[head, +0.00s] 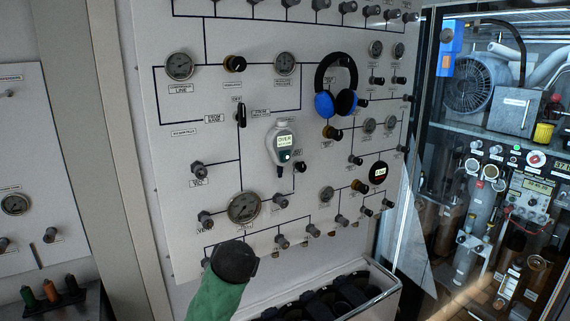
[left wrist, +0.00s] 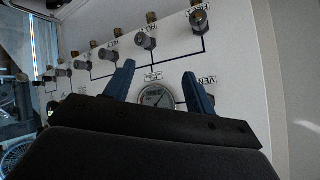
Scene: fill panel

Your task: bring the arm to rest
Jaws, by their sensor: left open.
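My left gripper (left wrist: 160,70) shows in the left wrist view, with two blue fingers spread apart and nothing between them. It faces the white panel, which appears upside down there. A round gauge (left wrist: 155,96) shows beyond the gap between the fingers, and a row of grey valves (left wrist: 146,40) lies above. I cannot tell how far the fingertips are from the panel. The fingers are not visible in the head view. My right gripper is in neither view.
The white panel (head: 140,110) carries gauges, valves, blue-and-black headphones (head: 325,104) and a hand-held meter (head: 284,142). A wire-rimmed bin (head: 385,292) stands below. A glass-fronted cabinet (head: 420,195) with equipment is at right. Coloured bottles (head: 50,290) stand lower left.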

